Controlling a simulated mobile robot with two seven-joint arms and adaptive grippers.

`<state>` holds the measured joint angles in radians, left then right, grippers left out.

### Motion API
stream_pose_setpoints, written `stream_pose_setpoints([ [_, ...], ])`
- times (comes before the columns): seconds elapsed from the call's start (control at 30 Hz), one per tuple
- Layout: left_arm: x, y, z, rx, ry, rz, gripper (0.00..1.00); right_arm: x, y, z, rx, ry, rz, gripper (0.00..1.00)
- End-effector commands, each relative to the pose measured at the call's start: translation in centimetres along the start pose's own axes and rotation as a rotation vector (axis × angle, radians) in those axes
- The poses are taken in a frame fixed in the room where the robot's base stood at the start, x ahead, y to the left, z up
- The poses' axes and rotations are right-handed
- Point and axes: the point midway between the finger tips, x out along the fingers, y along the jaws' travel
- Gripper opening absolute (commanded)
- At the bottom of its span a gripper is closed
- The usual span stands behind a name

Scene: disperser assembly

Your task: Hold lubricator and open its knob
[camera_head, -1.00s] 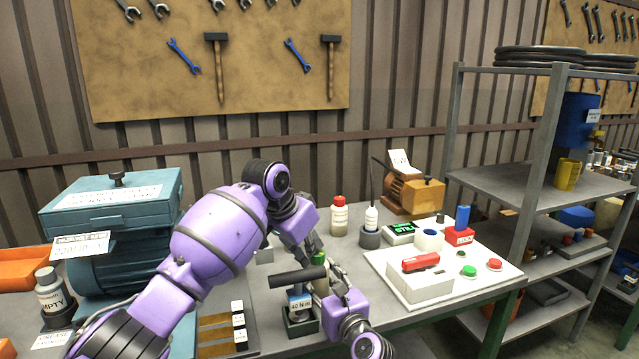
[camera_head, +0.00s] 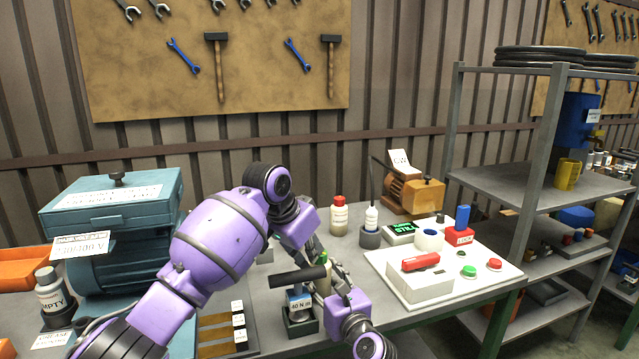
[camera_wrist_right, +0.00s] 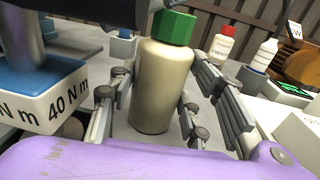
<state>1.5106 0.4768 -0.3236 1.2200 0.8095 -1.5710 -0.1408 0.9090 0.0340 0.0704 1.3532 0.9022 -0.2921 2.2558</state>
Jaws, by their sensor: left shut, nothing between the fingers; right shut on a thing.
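A beige bottle with a green cap, the lubricator (camera_wrist_right: 163,85), stands upright in the right wrist view. It is between the fingers of my right gripper (camera_wrist_right: 155,105). In the head view my right gripper (camera_head: 334,275) is shut on it, and the bottle (camera_head: 322,280) is mostly hidden behind the fingers and a black handle. My left gripper (camera_head: 317,246) comes down from the upper left. It is shut and empty, close by the green cap (camera_head: 323,256); whether it touches the cap I cannot tell.
A tool with a black handle (camera_head: 298,277) and a 40 N m label stands just left of the bottle. A red-capped bottle (camera_head: 339,215) and a white bottle (camera_head: 371,217) stand behind. A white panel (camera_head: 452,262) with buttons lies to the right.

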Motion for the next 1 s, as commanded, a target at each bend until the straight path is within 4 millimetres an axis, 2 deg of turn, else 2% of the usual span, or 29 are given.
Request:
stream_pose_setpoints([
  [0.17, -0.6, 0.0, -0.2, 0.000, 0.002, -0.001, 0.00, 0.0, -0.1, 0.0, 0.000, 0.000, -0.001, 0.02],
  [0.63, -5.1, 0.0, -2.7, 0.000, 0.003, -0.001, 0.00, 0.0, -0.1, 0.0, 0.000, 0.000, -0.001, 0.02],
  [1.0, -5.4, 0.0, -2.8, 0.000, 0.001, 0.000, 0.00, 0.0, 0.0, 0.0, 0.000, 0.000, -0.001, 0.02],
])
